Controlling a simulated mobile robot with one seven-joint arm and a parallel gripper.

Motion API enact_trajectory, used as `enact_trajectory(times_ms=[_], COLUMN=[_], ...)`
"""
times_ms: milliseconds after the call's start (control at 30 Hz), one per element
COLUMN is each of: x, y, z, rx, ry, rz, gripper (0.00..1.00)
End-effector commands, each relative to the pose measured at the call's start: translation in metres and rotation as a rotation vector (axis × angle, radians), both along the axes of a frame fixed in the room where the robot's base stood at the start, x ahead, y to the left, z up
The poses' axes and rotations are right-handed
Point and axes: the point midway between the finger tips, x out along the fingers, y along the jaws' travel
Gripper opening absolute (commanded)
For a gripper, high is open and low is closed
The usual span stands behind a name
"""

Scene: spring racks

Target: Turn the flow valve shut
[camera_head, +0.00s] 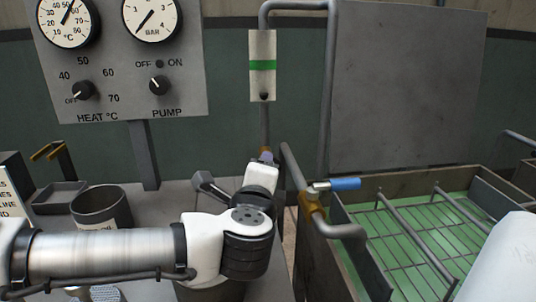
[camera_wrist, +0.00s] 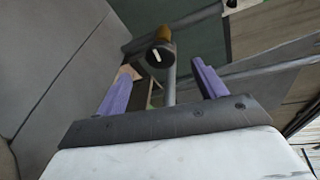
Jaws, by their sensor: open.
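The flow valve (camera_wrist: 160,55) shows in the wrist view as a round black knob with a white mark, on a brass body on a grey pipe. My gripper (camera_wrist: 165,74) is open, with its two purple fingers apart. The knob appears between and beyond the fingertips, and I see no contact. In the head view my gripper (camera_head: 265,158) is at the pipe below the flow gauge (camera_head: 262,50) and mostly hides the valve. The gauge is a pale plate with a green band and a dark spot near its bottom.
A blue-handled brass tap (camera_head: 335,184) is on a pipe right of my gripper. A green sink with a wire rack (camera_head: 412,232) lies further right. A control panel (camera_head: 110,100) with dials and knobs stands at left, above a dark pot (camera_head: 101,207).

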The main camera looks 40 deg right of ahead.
Motion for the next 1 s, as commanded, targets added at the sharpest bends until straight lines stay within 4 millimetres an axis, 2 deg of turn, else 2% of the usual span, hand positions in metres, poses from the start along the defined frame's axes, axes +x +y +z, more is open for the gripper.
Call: enact_trajectory(times_ms=[33,367,633,700,1000], x=[0.001,0.004,0.024,0.034,0.06], y=[-0.002,-0.012,-0.032,-0.041,-0.066], z=[0.006,0.001,-0.005,-0.016,-0.023], rx=[0.001,0.001,0.001,0.0,0.0], ry=[0.003,0.003,0.001,-0.003,-0.001], rz=[-0.002,-0.013,-0.011,-0.01,-0.01], gripper=[0.7,0.7,0.7,0.7,0.7])
